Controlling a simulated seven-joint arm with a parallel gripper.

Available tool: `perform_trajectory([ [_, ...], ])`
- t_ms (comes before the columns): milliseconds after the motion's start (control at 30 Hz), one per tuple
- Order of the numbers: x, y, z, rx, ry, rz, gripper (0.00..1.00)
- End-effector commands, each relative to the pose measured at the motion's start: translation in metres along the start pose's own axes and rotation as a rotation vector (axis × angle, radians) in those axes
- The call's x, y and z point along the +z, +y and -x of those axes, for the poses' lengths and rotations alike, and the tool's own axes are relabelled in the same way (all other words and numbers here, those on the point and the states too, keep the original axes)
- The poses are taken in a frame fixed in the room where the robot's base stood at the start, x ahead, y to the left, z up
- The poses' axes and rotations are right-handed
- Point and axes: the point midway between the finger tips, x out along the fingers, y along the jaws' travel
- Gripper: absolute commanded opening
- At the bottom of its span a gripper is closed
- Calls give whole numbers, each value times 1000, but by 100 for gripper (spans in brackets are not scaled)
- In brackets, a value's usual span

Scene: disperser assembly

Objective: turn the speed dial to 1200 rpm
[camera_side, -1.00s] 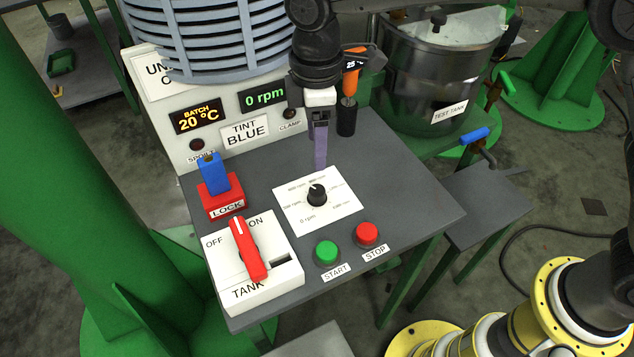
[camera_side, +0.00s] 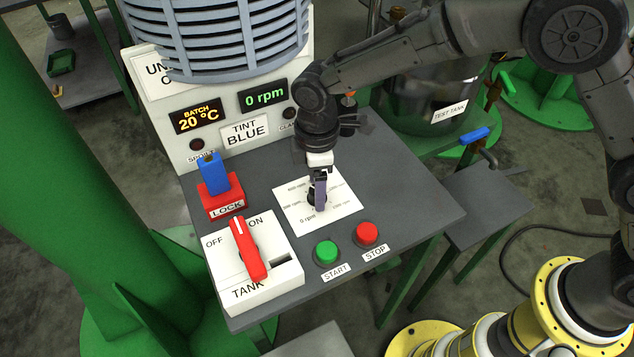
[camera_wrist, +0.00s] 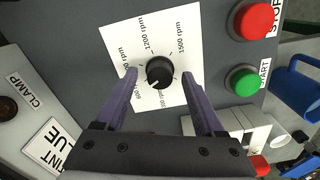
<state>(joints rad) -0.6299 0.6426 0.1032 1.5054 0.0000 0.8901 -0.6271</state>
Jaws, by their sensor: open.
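The speed dial is a round black knob (camera_wrist: 160,72) on a white scale card (camera_side: 345,197). In the wrist view its pale pointer mark faces the lower left, away from the printed 1200 rpm at the card's upper left. I cannot read exactly which value it marks. My gripper (camera_wrist: 159,77) is open, with one purple finger on each side of the knob and a visible gap to each. In the side view my gripper (camera_side: 320,194) is down over the card and hides most of the knob. The display (camera_side: 264,95) reads 0 rpm.
A green START button (camera_side: 326,252) and a red STOP button (camera_side: 367,233) stand in front of the card. To the left are a red TANK switch (camera_side: 247,250) and a blue-handled LOCK (camera_side: 214,178). The grey panel right of the card is clear.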

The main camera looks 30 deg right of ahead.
Motion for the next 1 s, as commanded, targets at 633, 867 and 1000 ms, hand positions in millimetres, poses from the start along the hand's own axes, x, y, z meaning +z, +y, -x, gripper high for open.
perform_trajectory([
  [633,0,0,0,0,0,-2,0],
  [867,0,0,0,-1,-1,-46,0],
  [1000,0,0,0,-1,-1,-119,0],
])
